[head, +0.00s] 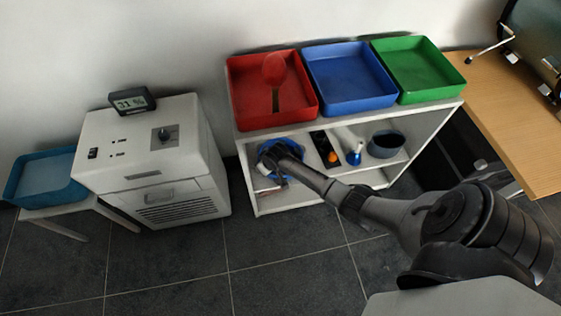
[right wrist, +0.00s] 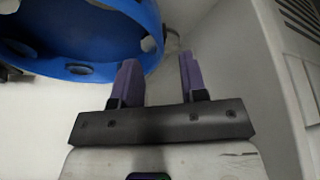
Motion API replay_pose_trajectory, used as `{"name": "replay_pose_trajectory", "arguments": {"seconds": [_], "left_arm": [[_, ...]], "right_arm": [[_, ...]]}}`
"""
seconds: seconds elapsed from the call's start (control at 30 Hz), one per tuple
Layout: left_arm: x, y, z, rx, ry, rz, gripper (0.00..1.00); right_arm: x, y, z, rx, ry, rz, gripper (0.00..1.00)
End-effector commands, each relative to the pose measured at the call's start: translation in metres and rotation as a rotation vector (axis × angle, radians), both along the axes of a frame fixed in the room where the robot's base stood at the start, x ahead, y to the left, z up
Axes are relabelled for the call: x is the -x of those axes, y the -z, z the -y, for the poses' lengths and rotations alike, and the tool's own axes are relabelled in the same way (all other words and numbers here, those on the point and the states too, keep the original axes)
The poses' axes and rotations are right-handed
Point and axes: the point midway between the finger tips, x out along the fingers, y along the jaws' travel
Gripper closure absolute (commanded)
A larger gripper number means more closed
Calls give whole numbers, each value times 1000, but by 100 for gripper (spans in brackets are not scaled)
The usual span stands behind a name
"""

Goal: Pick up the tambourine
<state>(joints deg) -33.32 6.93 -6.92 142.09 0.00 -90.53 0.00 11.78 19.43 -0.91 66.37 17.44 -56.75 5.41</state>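The tambourine is a blue ring (head: 267,147) with dark jingle slots, in the left part of the white shelf's lower compartment in the head view. In the right wrist view the tambourine (right wrist: 80,66) fills the upper left, and its rim reaches just past the left finger. My right gripper (right wrist: 158,60) is open, with its two purple fingers apart. I cannot tell whether the left finger touches the rim. In the head view my right arm reaches into the shelf from the right and hides part of the ring. My left gripper is not in view.
The white shelf (head: 350,127) carries a red tray (head: 245,97) with a red spoon-like item, a blue tray (head: 350,78) and a green tray (head: 412,66). Inside, an orange item (head: 332,157), a blue-and-white item (head: 354,156) and a dark pot (head: 386,145) stand right of the tambourine.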

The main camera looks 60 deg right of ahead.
Motion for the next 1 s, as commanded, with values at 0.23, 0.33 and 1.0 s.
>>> {"name": "replay_pose_trajectory", "arguments": {"seconds": [0.23,0.33,1.0], "left_arm": [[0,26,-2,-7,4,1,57],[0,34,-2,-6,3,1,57],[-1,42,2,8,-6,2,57]], "right_arm": [[-10,31,2,-1,0,-1,61],[-15,40,3,-1,1,0,61],[-20,50,4,0,0,0,77]]}}
